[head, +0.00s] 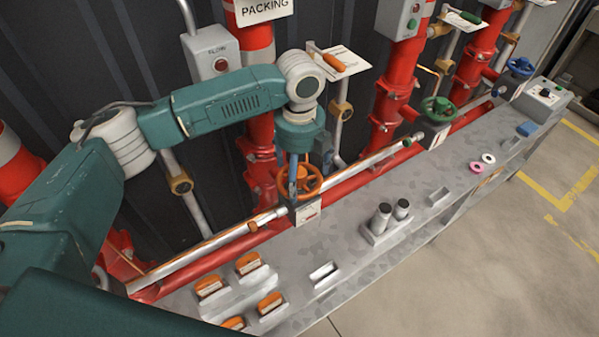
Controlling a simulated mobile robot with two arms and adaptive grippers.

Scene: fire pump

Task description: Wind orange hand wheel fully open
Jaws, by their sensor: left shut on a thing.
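The orange hand wheel (312,184) sits low on the pipework at the back of the grey bench, in the middle of the head view. It has a white label plate (308,211) below it. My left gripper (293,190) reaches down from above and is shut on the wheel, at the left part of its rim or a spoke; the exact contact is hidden. My right gripper is not in view.
The grey bench (340,240) carries several orange-topped blocks (250,263), two dark-topped cylinders (381,218) and pink and white rings (476,167). A green wheel (437,110) and a blue wheel (520,67) stand farther right. Red vertical pipes rise behind. Floor at right is clear.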

